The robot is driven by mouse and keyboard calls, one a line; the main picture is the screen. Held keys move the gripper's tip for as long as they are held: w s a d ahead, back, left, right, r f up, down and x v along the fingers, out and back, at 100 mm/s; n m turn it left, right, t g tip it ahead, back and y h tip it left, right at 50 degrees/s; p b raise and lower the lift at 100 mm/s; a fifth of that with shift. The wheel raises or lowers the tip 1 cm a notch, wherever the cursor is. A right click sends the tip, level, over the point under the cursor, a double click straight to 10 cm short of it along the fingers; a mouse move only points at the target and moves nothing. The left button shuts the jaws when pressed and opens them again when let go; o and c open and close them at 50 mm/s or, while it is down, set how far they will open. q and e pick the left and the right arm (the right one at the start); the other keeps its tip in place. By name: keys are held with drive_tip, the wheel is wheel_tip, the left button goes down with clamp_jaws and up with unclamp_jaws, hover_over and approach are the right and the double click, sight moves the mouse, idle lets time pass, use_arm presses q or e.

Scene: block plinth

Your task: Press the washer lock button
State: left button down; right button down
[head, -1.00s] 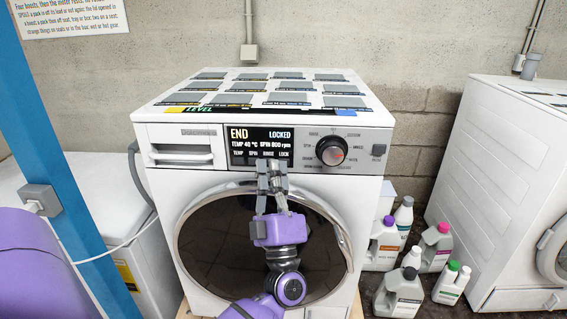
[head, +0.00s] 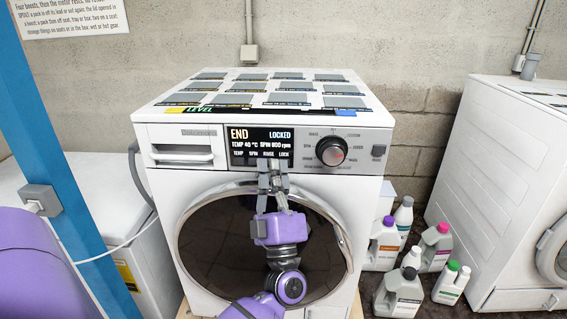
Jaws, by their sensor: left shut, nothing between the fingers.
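The washer (head: 370,210) stands in the middle of the head view. Its dark display (head: 260,140) reads END, LOCKED, TEMP 40 °C and SPIN 800 rpm. A row of labels TEMP, SPIN, RINSE and LOCK runs along the display's lower edge. The LOCK label (head: 284,154) is at the right end of that row. My left gripper (head: 273,166) is shut and empty, with its tips at the panel just below the labels, near RINSE and LOCK. I cannot tell whether the tips touch the panel. My right gripper is not in view.
A round dial (head: 331,152) and a small dark button (head: 378,151) sit right of the display. Several bottles (head: 400,290) stand on the floor to the right, beside another white machine (head: 500,180). A blue post (head: 60,170) rises at left.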

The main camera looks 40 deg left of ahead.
use_arm(q)
drive_tip(key=shift+s+d+f, duration=0.3)
drive_tip(key=shift+f, duration=0.05)
drive_tip(key=shift+s, duration=0.1)
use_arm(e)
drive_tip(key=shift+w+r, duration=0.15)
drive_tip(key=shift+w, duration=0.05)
use_arm(q)
drive_tip(key=s+d, duration=0.1)
drive_tip(key=s, duration=0.2)
drive_tip(key=s+d+p, duration=0.1)
drive_tip(key=shift+s+d+r, duration=0.1)
drive_tip(key=shift+s+d, duration=0.1)
drive_tip(key=shift+d, duration=0.15)
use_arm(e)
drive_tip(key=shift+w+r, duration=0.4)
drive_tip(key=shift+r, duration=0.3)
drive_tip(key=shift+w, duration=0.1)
